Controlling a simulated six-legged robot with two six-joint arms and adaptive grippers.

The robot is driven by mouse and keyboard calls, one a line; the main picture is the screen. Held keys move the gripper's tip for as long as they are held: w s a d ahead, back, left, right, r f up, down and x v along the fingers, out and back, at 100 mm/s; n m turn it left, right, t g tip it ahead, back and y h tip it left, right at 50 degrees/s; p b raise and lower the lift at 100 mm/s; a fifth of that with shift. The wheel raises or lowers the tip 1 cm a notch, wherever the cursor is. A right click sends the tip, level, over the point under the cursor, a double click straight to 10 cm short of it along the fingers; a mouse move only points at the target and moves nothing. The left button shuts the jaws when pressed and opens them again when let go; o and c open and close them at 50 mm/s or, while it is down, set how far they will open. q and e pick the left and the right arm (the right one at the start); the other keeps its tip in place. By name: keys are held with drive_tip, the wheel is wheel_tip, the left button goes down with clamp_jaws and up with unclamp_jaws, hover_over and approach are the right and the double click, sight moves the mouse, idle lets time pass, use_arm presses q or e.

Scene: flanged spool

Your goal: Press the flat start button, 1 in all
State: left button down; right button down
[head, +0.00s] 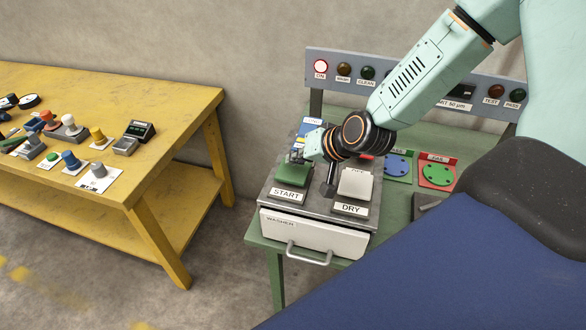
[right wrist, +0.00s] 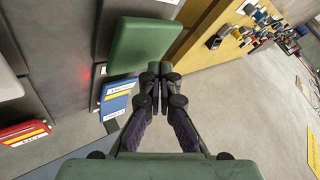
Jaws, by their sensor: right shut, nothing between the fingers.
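The green START button (head: 292,174) is a flat square pad on the left of the grey washer box, with a "START" label in front of it. It also shows in the right wrist view as a large green pad (right wrist: 146,44). My right gripper (head: 297,157) is at the back edge of this pad in the head view. In the right wrist view its fingertips (right wrist: 158,72) are shut together, empty, and appear beside the pad's edge. I cannot tell whether they touch it. My left gripper is not in view.
A pale DRY button (head: 357,183) sits to the right of START. A washer drawer (head: 314,233) with a handle is below. A lamp panel (head: 340,70) stands behind. Blue (head: 397,165) and red-green (head: 437,174) plates lie at the right. A yellow table (head: 170,125) stands left.

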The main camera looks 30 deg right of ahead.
idle(0.6)
drive_tip(key=shift+f, duration=0.1)
drive_tip(key=shift+s+f+b, duration=0.1)
drive_tip(key=shift+f+b, duration=0.2)
drive_tip(key=shift+b, duration=0.05)
idle(0.4)
